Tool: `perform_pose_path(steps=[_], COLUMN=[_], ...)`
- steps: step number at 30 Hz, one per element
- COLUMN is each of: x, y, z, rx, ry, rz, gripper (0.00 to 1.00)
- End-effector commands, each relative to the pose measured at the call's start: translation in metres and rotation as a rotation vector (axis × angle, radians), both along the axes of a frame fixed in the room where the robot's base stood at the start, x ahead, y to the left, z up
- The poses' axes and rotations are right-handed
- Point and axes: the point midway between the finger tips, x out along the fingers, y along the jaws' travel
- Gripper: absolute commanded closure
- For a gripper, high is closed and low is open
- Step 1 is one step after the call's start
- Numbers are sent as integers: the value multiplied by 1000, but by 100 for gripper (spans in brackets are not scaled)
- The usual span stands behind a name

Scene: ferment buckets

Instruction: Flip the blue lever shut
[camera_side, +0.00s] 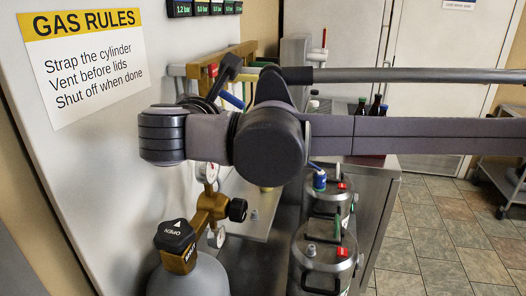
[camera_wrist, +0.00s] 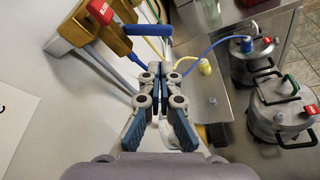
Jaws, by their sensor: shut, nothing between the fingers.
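The blue lever (camera_wrist: 150,30) sticks out sideways from the brass manifold (camera_wrist: 68,28) at the upper left of the wrist view. In the side view the blue lever (camera_side: 232,100) shows just beyond my arm, slanting down to the right. My gripper (camera_wrist: 165,72) is shut and empty in the wrist view. In that picture its fingertips lie below the lever's free end, with a visible gap between. In the side view my arm hides much of the manifold, and I cannot make out the fingertips there.
A red lever (camera_wrist: 100,12) sits on the manifold beside the blue one. Blue and yellow hoses run past my fingers. Steel buckets (camera_wrist: 283,115) stand at the right. A gas cylinder (camera_side: 190,276) with a brass regulator (camera_side: 208,212) stands below my arm, by the wall.

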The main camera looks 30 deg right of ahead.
Motion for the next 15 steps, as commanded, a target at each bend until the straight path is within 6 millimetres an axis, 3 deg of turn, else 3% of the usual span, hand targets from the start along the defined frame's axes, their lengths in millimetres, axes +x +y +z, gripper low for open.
perform_pose_path(steps=[15], x=[62], y=[-45], z=[-23], rx=[4], ry=[0], rz=[-6], gripper=[100])
